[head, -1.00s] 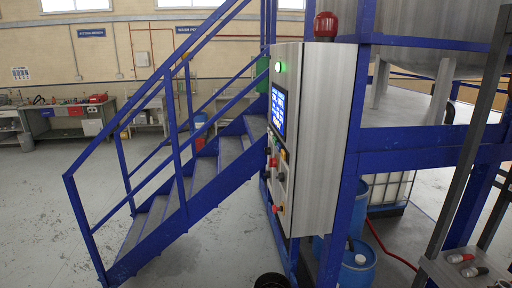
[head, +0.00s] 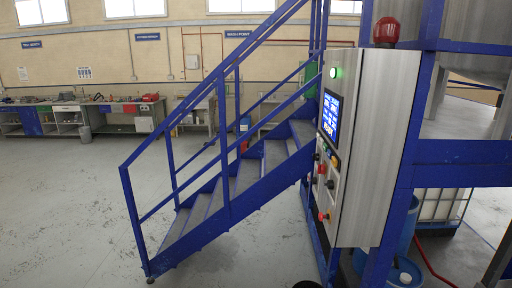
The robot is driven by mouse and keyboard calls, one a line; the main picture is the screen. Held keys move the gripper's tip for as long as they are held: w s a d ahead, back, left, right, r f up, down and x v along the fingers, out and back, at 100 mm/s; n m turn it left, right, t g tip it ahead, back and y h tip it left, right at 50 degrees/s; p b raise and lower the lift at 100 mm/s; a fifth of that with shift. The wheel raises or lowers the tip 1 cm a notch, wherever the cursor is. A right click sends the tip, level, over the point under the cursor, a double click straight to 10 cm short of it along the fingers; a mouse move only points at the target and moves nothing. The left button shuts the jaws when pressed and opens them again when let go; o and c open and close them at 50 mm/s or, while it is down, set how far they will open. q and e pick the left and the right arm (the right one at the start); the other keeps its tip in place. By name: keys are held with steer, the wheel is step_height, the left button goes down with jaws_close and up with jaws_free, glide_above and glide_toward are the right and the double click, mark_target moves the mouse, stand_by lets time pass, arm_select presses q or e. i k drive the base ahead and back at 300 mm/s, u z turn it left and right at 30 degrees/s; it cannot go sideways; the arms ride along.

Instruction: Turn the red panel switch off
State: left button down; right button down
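The grey control panel cabinet (head: 368,150) stands at the right of centre, its control face turned left and seen at a steep angle. Two red controls show on that face: an upper red one (head: 322,169) among other knobs, and a lower red one (head: 323,216) near the bottom. I cannot tell from here which is the red panel switch or how either is set. A lit screen (head: 330,115) and a glowing green lamp (head: 333,73) are above them. Neither of my grippers is in view.
A blue-railed staircase (head: 215,190) stands just left of the cabinet. Blue frame posts (head: 408,170) and blue drums (head: 405,274) are on the right. A red beacon (head: 386,31) tops the cabinet. Open floor (head: 70,210) lies to the left.

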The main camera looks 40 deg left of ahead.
mark_target(321, 169)
steer(key=u, duration=0.95)
steer(key=i, duration=0.5)
steer(key=u, duration=1.55)
steer(key=i, duration=3)
steer(key=z, duration=2.45)
